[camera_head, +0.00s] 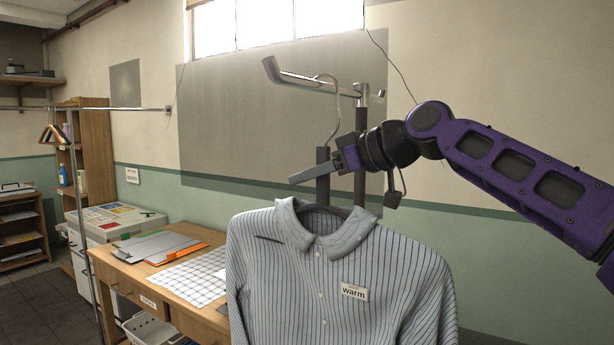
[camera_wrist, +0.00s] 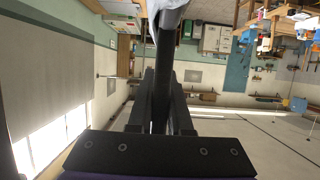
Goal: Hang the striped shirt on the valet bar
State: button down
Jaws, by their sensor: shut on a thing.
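The striped shirt (camera_head: 330,275), with blue stripes and a "warm" tag, hangs upright on a dark hanger (camera_head: 325,209) in the head view. My gripper (camera_head: 308,168) is shut on the hanger above the collar; the wrist view shows the fingers (camera_wrist: 161,90) closed around a dark bar-like part of it. The metal valet bar (camera_head: 312,83) has an upturned left end and joins a dark post (camera_head: 361,150). The hanger's thin curved hook (camera_head: 337,95) reaches bar height and overlaps the bar in the picture. I cannot tell whether it rests on it.
A thin metal rail (camera_head: 105,108) runs at the far left. The wall is behind the bar; the space left of the bar looks clear.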

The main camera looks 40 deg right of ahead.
jog(key=c, duration=0.8)
grip_release()
jog(key=shift+o, duration=0.2)
jog(key=v, duration=1.7)
jog(key=shift+s+p, duration=0.25)
jog(key=shift+p, duration=0.15)
jog(key=shift+a+r, duration=0.1)
jog(key=shift+a, duration=0.05)
jog(key=a+f+g+h, duration=0.1)
jog(key=a+f, duration=0.2)
jog(key=a, duration=0.3)
jog(key=w+a+f+m+g+h, duration=0.1)
jog(key=a+f, duration=0.2)
jog(key=a, duration=0.4)
jog(key=a+f+g, duration=0.1)
jog(key=a+f, duration=0.2)
jog(key=a, duration=0.3)
jog(key=s+a+f+m+g+h, duration=0.1)
jog(key=a+f, duration=0.3)
jog(key=f, duration=0.6)
jog(key=s+a+f+m+g+h, duration=0.1)
jog(key=a+f, duration=0.4)
jog(key=f, duration=0.6)
jog(key=shift+a+f+m+g+h, duration=0.2)
jog(key=shift+m+g+h, duration=0.55)
jog(key=shift+g, duration=0.25)
